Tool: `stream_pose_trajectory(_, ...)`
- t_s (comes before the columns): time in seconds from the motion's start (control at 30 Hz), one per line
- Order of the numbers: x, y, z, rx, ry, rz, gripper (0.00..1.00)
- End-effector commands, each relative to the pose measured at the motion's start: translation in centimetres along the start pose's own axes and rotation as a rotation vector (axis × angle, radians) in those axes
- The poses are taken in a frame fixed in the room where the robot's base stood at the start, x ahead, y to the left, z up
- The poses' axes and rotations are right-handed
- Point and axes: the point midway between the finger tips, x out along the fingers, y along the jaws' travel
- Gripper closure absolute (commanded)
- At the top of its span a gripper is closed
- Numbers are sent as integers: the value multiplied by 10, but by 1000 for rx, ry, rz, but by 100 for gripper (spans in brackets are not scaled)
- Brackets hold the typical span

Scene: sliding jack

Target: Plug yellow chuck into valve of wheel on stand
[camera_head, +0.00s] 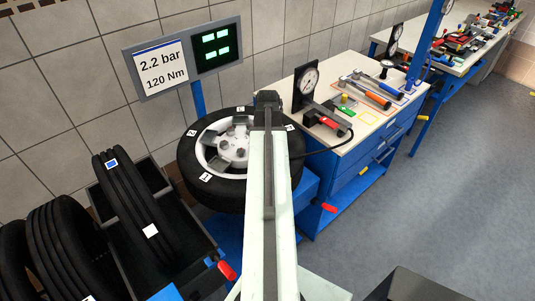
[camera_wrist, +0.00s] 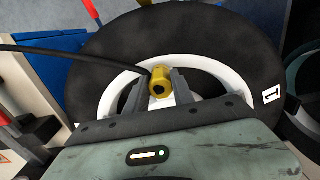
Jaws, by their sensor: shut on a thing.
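The yellow chuck (camera_wrist: 162,82) is between the fingers of my gripper (camera_wrist: 167,80) in the wrist view. A black hose runs from the chuck toward the left. The wheel on the stand (camera_wrist: 215,38) lies flat just beyond the gripper, a black tyre around a white rim. In the head view the wheel (camera_head: 232,150) shows its silver hub, and my arm covers its right part. The gripper and chuck are hidden there behind my arm. The valve is not visible in either view, and I cannot tell whether the chuck touches it.
A blue workbench (camera_head: 350,150) with a gauge (camera_head: 307,84) and tools stands right of the wheel. A sign (camera_head: 160,68) and a green display (camera_head: 216,45) stand behind it. Spare tyres (camera_head: 135,200) stand in a rack at left. The grey floor at right is open.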

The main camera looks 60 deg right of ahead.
Motion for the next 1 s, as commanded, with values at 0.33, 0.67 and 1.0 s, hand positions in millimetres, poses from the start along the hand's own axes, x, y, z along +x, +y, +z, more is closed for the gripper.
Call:
stream_pose_trajectory(0.33,1,0,0,0,0,0,45)
stream_pose_trajectory(0.67,-16,0,0,0,0,0,45)
stream_pose_trajectory(1.0,-75,0,0,0,0,0,45)
